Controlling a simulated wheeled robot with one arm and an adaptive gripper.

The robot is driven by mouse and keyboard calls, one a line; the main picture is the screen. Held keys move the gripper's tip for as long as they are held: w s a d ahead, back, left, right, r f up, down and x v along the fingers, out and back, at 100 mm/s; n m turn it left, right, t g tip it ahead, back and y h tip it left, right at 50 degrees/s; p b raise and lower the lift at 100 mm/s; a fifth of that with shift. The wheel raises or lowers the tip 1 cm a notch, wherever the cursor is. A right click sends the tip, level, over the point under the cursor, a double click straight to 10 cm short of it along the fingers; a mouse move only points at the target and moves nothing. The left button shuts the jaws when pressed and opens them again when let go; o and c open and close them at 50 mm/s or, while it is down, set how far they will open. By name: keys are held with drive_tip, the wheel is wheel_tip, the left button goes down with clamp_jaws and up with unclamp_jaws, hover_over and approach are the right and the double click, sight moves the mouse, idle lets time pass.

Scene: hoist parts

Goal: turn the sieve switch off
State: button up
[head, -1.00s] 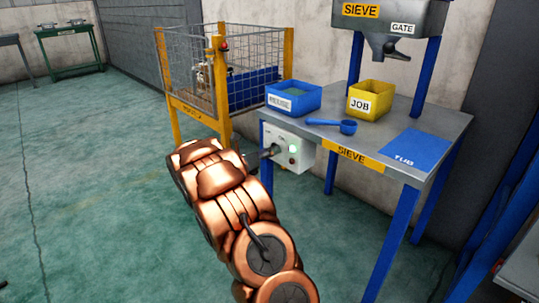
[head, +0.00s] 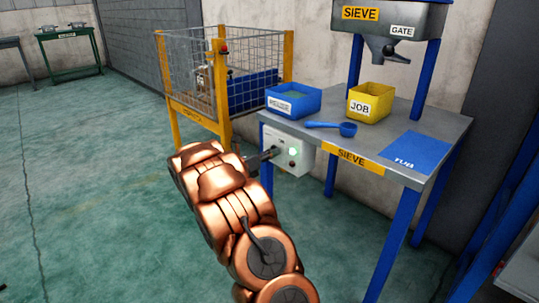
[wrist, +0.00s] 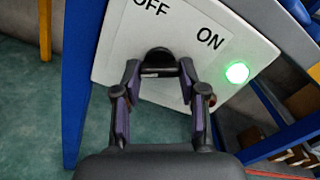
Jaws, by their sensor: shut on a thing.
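The sieve switch is a white box (head: 288,150) under the left end of the sieve table. In the wrist view, its face (wrist: 215,72) carries the words OFF and ON. A green lamp (wrist: 237,72) glows beside ON, and it also shows in the head view (head: 294,152). My gripper (wrist: 158,68) is shut on the dark switch knob (wrist: 158,56), with one finger on each side. The knob sits just below the word OFF. Which way it points cannot be told. In the head view, my arm partly hides my gripper (head: 268,154).
On the sieve table (head: 440,130) stand a blue box (head: 293,107), a yellow JOB box (head: 357,115) and a blue scoop (head: 347,129). A blue table leg (wrist: 82,80) is close left of the switch. A yellow-framed mesh cage (head: 176,130) stands behind.

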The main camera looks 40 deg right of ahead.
drive_tip(key=shift+r+m, duration=0.1)
drive_tip(key=shift+m, duration=0.2)
drive_tip(key=shift+w+m+b, duration=0.15)
drive_tip(key=shift+m+b, duration=0.5)
drive_tip(key=shift+m, duration=3.15)
drive_tip(key=shift+w+m+b, duration=0.15)
drive_tip(key=shift+m+b, duration=0.5)
drive_tip(key=shift+m, duration=3.15)
drive_tip(key=o, duration=1.1)
drive_tip(key=shift+o, duration=0.2)
drive_tip(key=a, duration=1.2)
drive_tip(key=shift+w, duration=0.15)
